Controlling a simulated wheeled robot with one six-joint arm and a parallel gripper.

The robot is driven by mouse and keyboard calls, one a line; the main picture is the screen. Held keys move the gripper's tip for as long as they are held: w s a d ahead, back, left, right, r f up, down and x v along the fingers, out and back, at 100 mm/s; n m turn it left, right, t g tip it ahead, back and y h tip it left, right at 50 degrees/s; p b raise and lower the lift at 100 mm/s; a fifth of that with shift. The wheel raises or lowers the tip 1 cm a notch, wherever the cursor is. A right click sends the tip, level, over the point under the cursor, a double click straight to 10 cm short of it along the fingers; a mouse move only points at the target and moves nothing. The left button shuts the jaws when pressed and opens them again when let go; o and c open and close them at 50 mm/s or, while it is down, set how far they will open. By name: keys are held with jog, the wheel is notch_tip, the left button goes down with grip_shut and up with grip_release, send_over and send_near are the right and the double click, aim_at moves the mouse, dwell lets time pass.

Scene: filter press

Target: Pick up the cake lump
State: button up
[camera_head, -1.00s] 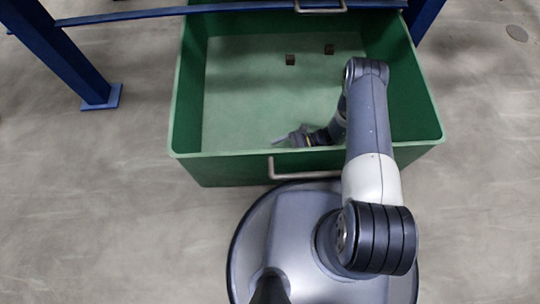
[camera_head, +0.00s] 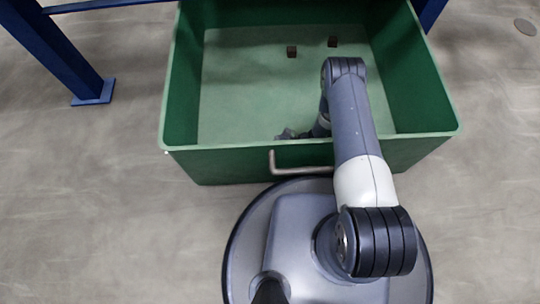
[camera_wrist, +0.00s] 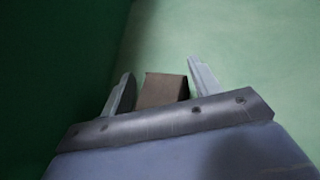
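A brown, block-like cake lump (camera_wrist: 161,90) lies on the pale green floor of the green bin. In the wrist view my gripper (camera_wrist: 160,70) is open, with one finger on each side of this lump. Small gaps show between the fingers and the lump, so it is not clamped. In the head view my gripper (camera_head: 287,135) is low inside the bin by the front wall, partly hidden by the rim, and this lump cannot be seen there.
The green bin (camera_head: 230,160) has tall walls and a front handle (camera_head: 300,169). Two other dark brown lumps (camera_head: 291,52) (camera_head: 333,42) lie toward its back. A blue frame leg (camera_head: 75,55) stands at the left. The bin floor between is clear.

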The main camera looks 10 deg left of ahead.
jog(key=c, duration=0.9)
jog(key=shift+c, duration=0.2)
